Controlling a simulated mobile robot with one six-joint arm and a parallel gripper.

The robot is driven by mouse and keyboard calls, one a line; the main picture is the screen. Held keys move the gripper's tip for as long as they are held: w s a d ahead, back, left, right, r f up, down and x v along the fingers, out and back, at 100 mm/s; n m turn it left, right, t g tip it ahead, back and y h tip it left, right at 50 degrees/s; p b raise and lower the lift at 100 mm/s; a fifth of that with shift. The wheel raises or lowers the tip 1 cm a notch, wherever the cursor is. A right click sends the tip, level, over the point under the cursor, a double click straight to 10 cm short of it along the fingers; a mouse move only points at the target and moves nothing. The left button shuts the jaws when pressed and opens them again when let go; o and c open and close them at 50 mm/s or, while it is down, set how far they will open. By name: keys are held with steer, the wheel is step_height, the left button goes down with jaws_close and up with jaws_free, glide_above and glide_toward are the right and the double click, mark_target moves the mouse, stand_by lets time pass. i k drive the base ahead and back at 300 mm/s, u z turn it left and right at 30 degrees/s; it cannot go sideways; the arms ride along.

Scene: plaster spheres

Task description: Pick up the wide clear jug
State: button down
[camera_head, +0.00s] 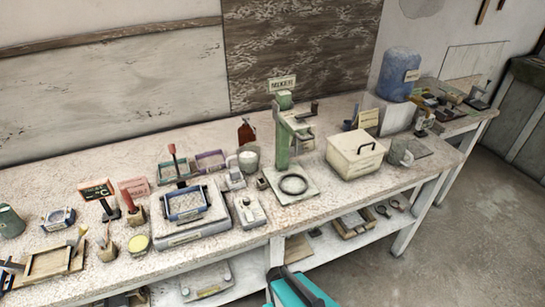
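A pale, see-through looking vessel (402,153) stands at the right end of the bench, beside the cream box. A second pale, rounded vessel (249,160) stands behind the scale-like devices, left of the green stand. Both are small in the picture, and I cannot tell for sure which one is the wide clear jug. My gripper (290,288) shows in part at the bottom edge, teal and dark, in front of the bench and well apart from both vessels. Its fingertips are not clear, and I see nothing held.
The green stand (284,135) rises tall mid-bench. The cream lidded box (355,153) stands right of it. A blue drum (400,74) is at the back right. A scale with a blue tray (186,204) and several small tools crowd the left. The floor at right is clear.

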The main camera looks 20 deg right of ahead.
mark_target(248, 156)
steer(key=z, duration=0.9)
steer(key=k, duration=1.5)
steer(key=u, duration=0.8)
steer(key=i, duration=1.65)
steer(key=z, duration=0.35)
